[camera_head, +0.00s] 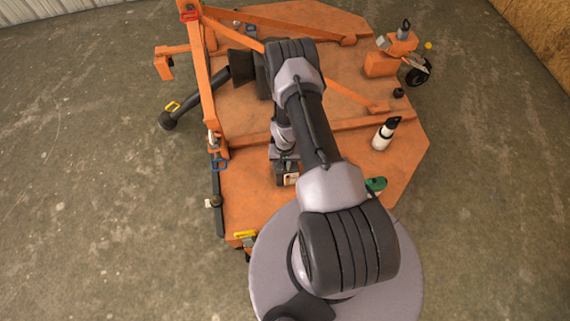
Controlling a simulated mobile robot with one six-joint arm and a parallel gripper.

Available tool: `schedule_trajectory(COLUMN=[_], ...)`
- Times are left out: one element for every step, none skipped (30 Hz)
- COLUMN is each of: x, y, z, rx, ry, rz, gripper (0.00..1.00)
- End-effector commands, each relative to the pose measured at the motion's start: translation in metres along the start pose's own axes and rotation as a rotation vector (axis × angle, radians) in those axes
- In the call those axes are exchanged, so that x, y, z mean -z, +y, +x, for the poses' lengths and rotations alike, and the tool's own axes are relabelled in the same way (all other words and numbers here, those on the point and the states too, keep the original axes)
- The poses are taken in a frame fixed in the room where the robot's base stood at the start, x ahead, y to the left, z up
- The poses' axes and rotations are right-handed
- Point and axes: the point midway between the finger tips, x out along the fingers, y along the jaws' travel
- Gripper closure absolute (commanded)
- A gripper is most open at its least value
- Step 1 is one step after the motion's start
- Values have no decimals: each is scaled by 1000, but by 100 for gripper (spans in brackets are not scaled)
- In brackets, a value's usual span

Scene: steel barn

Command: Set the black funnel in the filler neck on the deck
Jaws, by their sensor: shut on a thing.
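My gripper (286,172) hangs over the near part of the orange deck (250,190), just below my wrist. It is shut on a dark thing, which I take to be the black funnel. The gripper and arm hide most of its shape, and a small pale patch shows at its lower end. I cannot tell its tilt or whether it touches the deck. A small black round fitting (398,92) on the deck's right side may be the filler neck; it is too small to be sure. It stands well to the right of and beyond my gripper.
A white bottle with a black top (384,135) stands on the deck's right side. A green object (376,185) sits nearer, partly behind my arm. Orange frame bars (203,90) rise at left, with a black shaft (195,100). A wheel (418,74) is at far right.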

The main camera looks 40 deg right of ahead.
Motion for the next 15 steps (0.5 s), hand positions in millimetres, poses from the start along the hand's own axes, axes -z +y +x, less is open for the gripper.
schedule_trajectory(x=[0,0,0,0,0,0,0,0,0,0,0,0,0,0,0], y=[0,0,0,0,0,0,0,0,0,0,0,0,0,0,0], z=[-1,-1,-1,-1,0,0,1,2,4,5,6,7,8,9,10], rx=[0,0,0,0,0,0,0,0,0,0,0,0,0,0,0], ry=[0,0,0,0,0,0,0,0,0,0,0,0,0,0,0], rz=[0,0,0,0,0,0,0,0,0,0,0,0,0,0,0], gripper=[100,100,100,100,100,100,100,100,100,100,100,100,100,100,100])
